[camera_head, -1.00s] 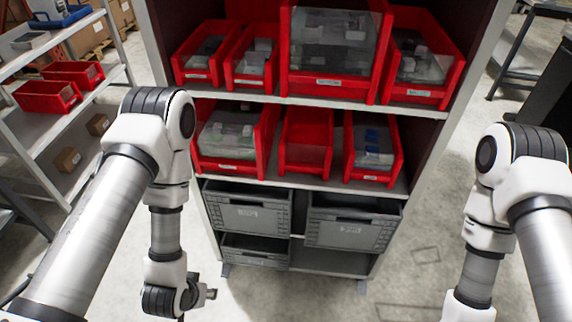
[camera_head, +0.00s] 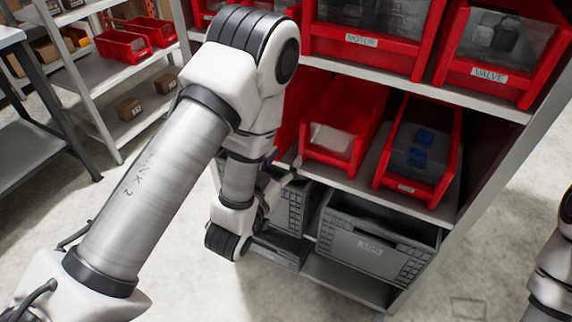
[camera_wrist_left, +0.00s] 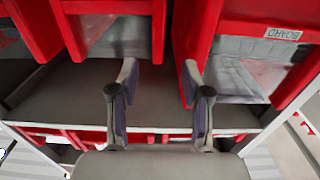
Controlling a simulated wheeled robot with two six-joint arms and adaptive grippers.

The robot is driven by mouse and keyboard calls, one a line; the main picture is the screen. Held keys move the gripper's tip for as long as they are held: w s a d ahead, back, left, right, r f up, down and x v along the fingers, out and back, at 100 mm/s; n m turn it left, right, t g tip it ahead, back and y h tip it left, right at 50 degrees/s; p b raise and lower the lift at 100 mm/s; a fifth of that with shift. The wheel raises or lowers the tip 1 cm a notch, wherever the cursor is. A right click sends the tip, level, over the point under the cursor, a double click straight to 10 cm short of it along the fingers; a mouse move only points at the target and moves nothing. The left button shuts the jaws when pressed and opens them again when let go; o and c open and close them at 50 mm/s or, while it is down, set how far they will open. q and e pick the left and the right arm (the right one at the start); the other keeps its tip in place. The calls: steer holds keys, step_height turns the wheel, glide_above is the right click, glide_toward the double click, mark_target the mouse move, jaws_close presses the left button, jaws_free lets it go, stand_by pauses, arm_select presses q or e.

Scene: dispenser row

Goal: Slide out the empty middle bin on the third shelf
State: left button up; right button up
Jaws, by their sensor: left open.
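The middle bin (camera_head: 345,112) is a red open-front bin on the third shelf in the head view. A pale patch shows near its front; I cannot tell whether it is light or something lying inside. My left gripper (camera_head: 282,168) is just left of and below its front, partly hidden by my wrist. In the left wrist view my left gripper (camera_wrist_left: 160,88) is open, its two dark fingers apart, with nothing held. Red bin walls stand beyond its fingertips; I cannot tell which of them belong to the middle bin. My right gripper is out of view.
The right-hand bin (camera_head: 418,150) holds blue items. The left-hand bin is mostly behind my arm. Larger red bins marked MOTOR (camera_head: 365,40) and VALVE (camera_head: 495,50) sit above. A grey crate (camera_head: 375,240) stands below. Open floor lies in front.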

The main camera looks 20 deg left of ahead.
mark_target(302, 137)
arm_select(q)
steer(key=w, duration=0.8)
steer(key=shift+d+p, duration=0.25)
steer(key=shift+p, duration=0.1)
jaws_close()
